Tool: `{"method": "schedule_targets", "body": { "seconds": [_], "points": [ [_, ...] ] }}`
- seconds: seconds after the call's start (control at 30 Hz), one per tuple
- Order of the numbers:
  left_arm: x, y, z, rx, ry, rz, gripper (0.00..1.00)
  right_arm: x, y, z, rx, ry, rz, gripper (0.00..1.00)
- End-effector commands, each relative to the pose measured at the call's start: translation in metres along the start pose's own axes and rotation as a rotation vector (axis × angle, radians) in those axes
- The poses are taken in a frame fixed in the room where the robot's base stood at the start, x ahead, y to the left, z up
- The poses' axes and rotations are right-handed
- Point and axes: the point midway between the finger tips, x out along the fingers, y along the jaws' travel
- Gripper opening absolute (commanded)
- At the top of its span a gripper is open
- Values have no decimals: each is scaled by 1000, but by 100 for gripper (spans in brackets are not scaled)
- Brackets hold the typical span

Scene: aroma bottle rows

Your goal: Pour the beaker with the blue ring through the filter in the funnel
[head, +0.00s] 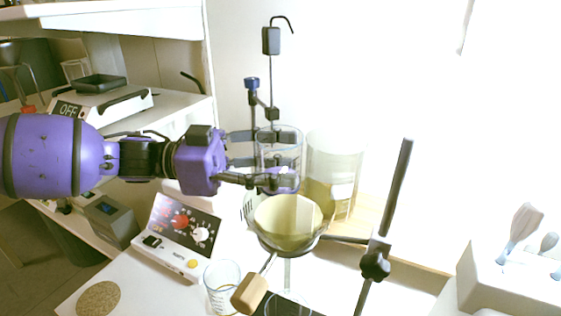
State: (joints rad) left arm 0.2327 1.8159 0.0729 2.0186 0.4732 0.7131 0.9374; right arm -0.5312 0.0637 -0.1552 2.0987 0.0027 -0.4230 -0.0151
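My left gripper (283,160) reaches in from the left with its fingers around a clear glass beaker (291,151). The beaker looks roughly upright, above and slightly behind the funnel. No blue ring can be made out on it, as the fingers cover much of the glass. The funnel (287,268) has its stem pointing down and is lined with a pale yellowish filter (288,215). It sits in a ring on a dark stand rod (397,185). My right gripper is not in view.
Another beaker (221,285) stands left of the funnel, near a wooden handle (250,293). A large glass jar (337,160) and a thin stand with a blue clamp (252,84) are behind. A control box (178,236) and round cork mat (98,299) are left.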

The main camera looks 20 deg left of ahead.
Motion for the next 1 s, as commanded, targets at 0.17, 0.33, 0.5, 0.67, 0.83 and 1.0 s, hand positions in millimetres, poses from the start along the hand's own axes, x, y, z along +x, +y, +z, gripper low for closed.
{"method": "schedule_targets", "body": {
  "seconds": [0.17,0.33,0.5,0.67,0.83,1.0],
  "points": [
    [0,4,-5,69,-7,0,20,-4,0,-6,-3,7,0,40],
    [1,7,-8,132,-16,0,20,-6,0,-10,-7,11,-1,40],
    [1,10,-11,191,-24,0,20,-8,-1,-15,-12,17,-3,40],
    [2,13,-14,249,-31,-1,20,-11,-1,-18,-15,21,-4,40],
    [2,14,-19,266,-34,0,20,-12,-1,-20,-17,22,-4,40],
    [2,14,-24,277,-35,0,20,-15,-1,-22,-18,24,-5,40]
  ]
}}
